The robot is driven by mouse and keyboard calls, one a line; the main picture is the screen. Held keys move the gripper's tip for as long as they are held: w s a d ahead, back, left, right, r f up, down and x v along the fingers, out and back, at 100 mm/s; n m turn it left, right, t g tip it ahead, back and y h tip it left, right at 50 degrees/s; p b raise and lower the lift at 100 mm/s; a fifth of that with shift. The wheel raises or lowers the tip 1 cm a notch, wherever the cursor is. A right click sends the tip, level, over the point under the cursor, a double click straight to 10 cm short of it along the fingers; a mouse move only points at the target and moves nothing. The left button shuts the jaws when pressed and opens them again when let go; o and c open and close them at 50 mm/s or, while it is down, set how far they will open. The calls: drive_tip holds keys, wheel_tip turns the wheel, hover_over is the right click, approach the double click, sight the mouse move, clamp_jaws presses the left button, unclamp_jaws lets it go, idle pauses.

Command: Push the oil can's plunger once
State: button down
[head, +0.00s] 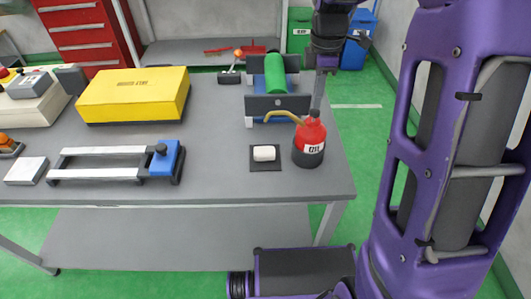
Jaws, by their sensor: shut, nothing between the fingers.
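The oil can (309,143) stands upright near the right edge of the grey table. It has a red body, a dark base, a white label and a brass spout that bends to the left. Its dark plunger knob (314,114) is on top. My gripper (318,104) comes down from above and behind the can, with its fingers shut and empty. The fingertips appear right at or just above the knob in the picture. I cannot tell whether they touch it.
A yellow case (134,95) and a blue-ended rail frame (165,160) stand further left. The table's right edge is close to the can.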

sight(315, 111)
drive_tip(key=shift+f, duration=0.2)
idle(0.5)
drive_tip(key=shift+f+b, duration=0.9)
drive_tip(key=shift+f, duration=0.45)
drive_tip(key=shift+r, duration=0.1)
drive_tip(key=shift+r+p, duration=1.25)
drive_tip(key=shift+r, duration=0.2)
wheel_tip(315, 111, up, 6)
drive_tip(key=p, duration=0.4)
drive_tip(key=shift+p, duration=0.3)
